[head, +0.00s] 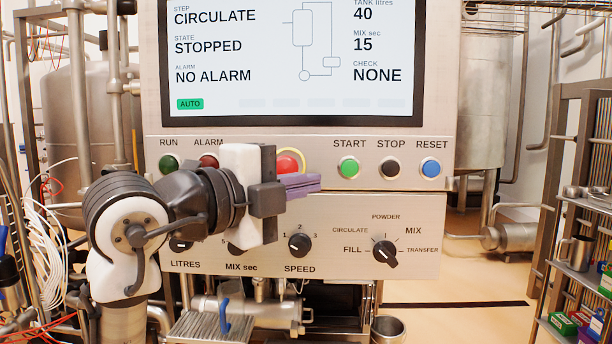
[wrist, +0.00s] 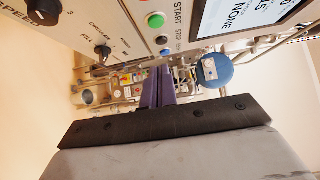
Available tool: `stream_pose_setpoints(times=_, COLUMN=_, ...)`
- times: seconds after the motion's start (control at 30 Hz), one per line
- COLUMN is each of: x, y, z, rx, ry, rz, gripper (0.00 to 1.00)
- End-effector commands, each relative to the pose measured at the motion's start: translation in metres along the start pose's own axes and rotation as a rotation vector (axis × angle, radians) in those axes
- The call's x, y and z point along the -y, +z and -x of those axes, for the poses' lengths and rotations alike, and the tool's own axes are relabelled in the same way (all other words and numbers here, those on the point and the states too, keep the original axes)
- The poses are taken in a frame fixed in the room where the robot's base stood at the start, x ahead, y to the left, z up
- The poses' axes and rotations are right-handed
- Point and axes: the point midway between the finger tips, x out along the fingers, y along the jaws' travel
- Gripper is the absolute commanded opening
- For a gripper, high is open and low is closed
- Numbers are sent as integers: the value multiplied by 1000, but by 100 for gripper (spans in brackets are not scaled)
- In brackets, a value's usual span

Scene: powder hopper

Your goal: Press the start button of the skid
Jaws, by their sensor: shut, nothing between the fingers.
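The green START button (head: 348,167) is on the strip below the screen, between the red button and the black STOP button (head: 390,168). It also shows in the wrist view (wrist: 156,20), at the top. My gripper (head: 318,182) is shut and empty, its purple fingers pointing right. In the head view its tips are left of the START button and slightly lower, with a gap between. In the wrist view the purple fingers (wrist: 157,90) lie below the buttons. The screen (head: 290,60) reads CIRCULATE, STOPPED, NO ALARM and AUTO.
The blue RESET button (head: 430,167) is right of STOP. A red button (head: 288,162) with a yellow ring is partly behind my gripper. The SPEED knob (head: 300,245) and a selector knob (head: 384,254) sit below. A shelf rack (head: 570,200) stands at the right.

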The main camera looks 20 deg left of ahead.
Motion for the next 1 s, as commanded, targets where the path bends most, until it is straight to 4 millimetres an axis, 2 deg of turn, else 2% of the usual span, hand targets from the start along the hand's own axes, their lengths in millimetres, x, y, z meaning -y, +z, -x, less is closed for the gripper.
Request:
stream_pose_setpoints(times=0.37, x=4, y=-1, z=-80, rx=-3, ry=1, rz=1, gripper=0)
stream_pose_setpoints(times=0.4, x=5, y=7, z=-84, rx=0, ry=1, rz=6, gripper=0)
stream_pose_setpoints(times=0.6, x=3, y=24, z=-100, rx=0, ry=0, rz=4, gripper=0)
stream_pose_setpoints(times=1.0, x=0, y=29, z=-105, rx=1, ry=-1, rz=1, gripper=0)
